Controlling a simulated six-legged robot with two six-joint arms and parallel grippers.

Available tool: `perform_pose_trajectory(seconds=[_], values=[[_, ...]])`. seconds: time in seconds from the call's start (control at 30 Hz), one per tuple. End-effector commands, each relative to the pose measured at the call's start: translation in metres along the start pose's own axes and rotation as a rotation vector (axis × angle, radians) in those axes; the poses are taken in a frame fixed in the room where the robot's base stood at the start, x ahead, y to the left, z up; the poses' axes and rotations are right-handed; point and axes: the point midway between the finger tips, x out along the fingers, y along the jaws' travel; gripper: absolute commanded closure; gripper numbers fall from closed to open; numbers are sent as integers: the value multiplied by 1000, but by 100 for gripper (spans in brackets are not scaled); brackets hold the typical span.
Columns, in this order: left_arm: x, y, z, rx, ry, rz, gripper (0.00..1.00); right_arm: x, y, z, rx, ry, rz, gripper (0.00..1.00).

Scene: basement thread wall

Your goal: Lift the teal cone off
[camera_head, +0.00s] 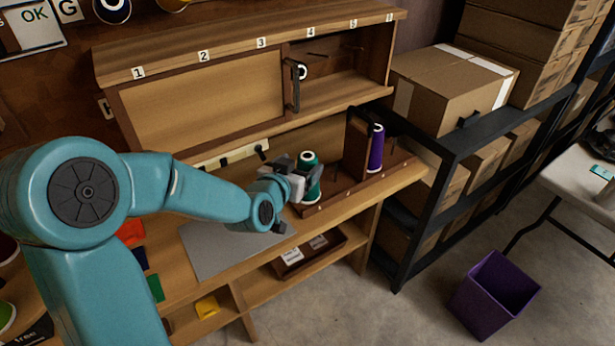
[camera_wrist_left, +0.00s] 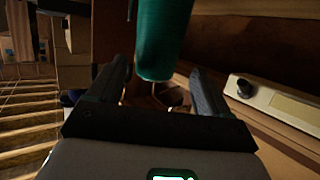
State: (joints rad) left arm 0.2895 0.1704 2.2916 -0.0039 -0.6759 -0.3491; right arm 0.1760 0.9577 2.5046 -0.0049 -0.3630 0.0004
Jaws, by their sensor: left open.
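The cone's lower part is partly hidden by the gripper in the head view. My right gripper is not in view.
A purple cone (camera_head: 376,149) stands right of the dark upright (camera_head: 356,145). A numbered wooden cabinet (camera_head: 200,100) overhangs behind. A grey mat (camera_head: 225,248) lies on the bench front. Black shelving with cardboard boxes (camera_head: 455,88) is at right; a purple bin (camera_head: 490,300) stands on the floor.

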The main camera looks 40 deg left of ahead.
Motion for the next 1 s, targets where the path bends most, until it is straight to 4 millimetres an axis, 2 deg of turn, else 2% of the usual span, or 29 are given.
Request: perform_pose_trajectory(seconds=[0.17, 0.4, 0.5, 0.7, 0.77, 0.93, 0.97, 1.0], values=[[14, 2, -1, 0, -1, 1, 21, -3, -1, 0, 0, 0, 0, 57], [51, 6, -3, -1, -1, 1, 21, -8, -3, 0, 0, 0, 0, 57], [58, 6, -3, -1, 0, 1, 21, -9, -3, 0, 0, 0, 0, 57], [58, 6, -3, -1, 0, 1, 21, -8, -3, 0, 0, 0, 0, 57], [58, 6, -3, -1, 0, 1, 37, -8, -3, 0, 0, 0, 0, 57], [58, 6, -2, -1, 0, 1, 93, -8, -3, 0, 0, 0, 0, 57], [58, 6, -3, -1, 1, 1, 98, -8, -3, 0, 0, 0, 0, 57], [58, 6, -3, -1, 1, 1, 98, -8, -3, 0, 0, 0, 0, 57]])
